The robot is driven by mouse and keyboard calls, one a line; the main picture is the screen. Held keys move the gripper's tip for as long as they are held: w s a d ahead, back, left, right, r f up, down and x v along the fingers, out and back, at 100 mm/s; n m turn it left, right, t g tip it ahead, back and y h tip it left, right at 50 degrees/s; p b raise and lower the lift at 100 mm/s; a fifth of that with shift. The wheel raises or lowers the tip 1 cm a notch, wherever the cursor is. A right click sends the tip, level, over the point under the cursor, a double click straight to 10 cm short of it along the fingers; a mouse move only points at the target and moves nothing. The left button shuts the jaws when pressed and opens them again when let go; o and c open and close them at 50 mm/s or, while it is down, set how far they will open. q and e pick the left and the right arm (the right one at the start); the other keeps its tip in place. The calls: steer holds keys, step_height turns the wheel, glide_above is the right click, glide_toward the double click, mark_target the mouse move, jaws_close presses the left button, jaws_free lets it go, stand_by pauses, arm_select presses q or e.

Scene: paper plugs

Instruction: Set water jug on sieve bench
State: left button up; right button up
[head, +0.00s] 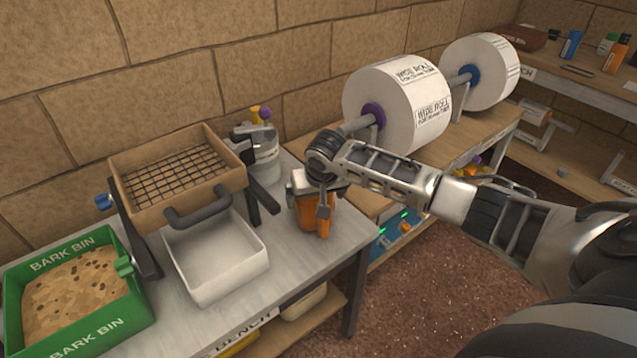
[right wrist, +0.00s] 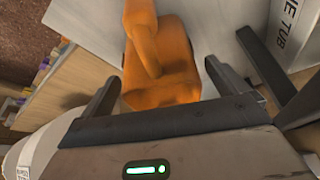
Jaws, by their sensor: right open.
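An orange water jug (head: 306,216) stands at the right end of the grey sieve bench (head: 345,236). In the right wrist view the jug (right wrist: 172,78), with its handle toward the camera, shows between the two dark fingers. My right gripper (head: 315,190) is open over the upper part of the jug in the head view, hiding its top. In the right wrist view there are gaps between the jug and both fingers, and I see no grip on it. The jug's base looks to be on the bench top. My left gripper is not in view.
A white tub (head: 222,280) sits left of the jug, below a wooden sieve (head: 180,205). A green bark bin (head: 85,337) is at the far left. A grey container (head: 264,158) stands behind. Large paper rolls (head: 385,95) are on the bench to the right.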

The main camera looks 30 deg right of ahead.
arm_select(q)
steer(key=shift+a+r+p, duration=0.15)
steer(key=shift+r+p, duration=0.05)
steer(key=shift+p, duration=0.55)
arm_select(e)
steer(key=v, duration=1)
steer(key=shift+s+r, duration=0.15)
steer(key=shift+r, duration=0.15)
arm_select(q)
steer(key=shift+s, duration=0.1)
arm_select(e)
steer(key=shift+f, duration=0.1)
